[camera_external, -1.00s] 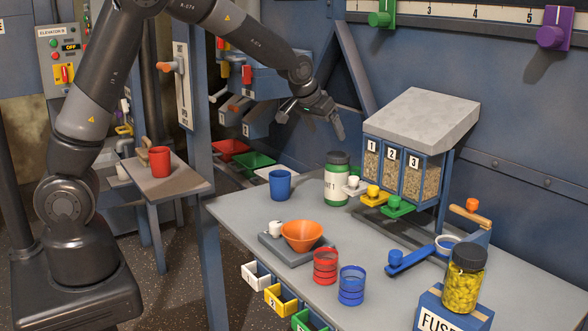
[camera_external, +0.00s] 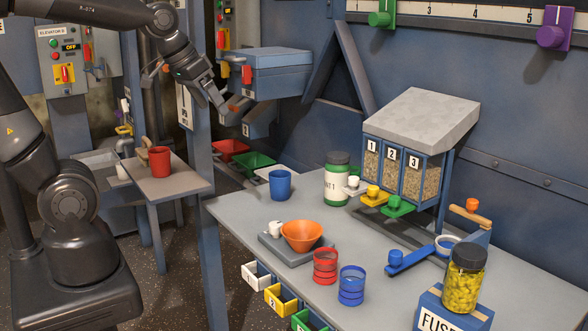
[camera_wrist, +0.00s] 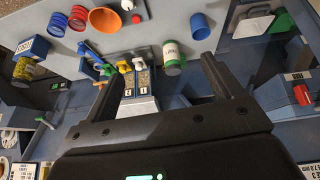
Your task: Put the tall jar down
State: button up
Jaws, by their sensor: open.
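A jar with yellow contents and a dark lid (camera_external: 463,280) stands upright on a blue box marked FUSE (camera_external: 452,314) at the front right; the jar also shows at the left of the wrist view (camera_wrist: 26,69). A green and white jar with a dark lid (camera_external: 337,180) stands upright on the grey table, before the bins; it appears in the wrist view (camera_wrist: 173,53) beyond my fingers. I cannot tell which one is called the tall jar. My gripper (camera_external: 215,100) is open and empty, in the air at the upper left, away from both jars.
The table (camera_external: 235,214) also bears a blue cup (camera_external: 280,184), an orange bowl (camera_external: 301,234), a red cup (camera_external: 325,266) and a blue ringed cup (camera_external: 351,285). Numbered bins (camera_external: 412,172) stand at the back. A side table (camera_external: 180,187) holds a red mug (camera_external: 159,160). A blue machine (camera_external: 270,76) lies behind my gripper.

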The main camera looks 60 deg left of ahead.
jog(key=s+f, duration=0.1)
jog(key=s, duration=0.8)
jog(key=shift+d+f+m, duration=0.15)
jog(key=shift+f+m, duration=0.15)
jog(key=shift+f, duration=0.1)
jog(key=shift+w, duration=0.1)
dwell(0.4)
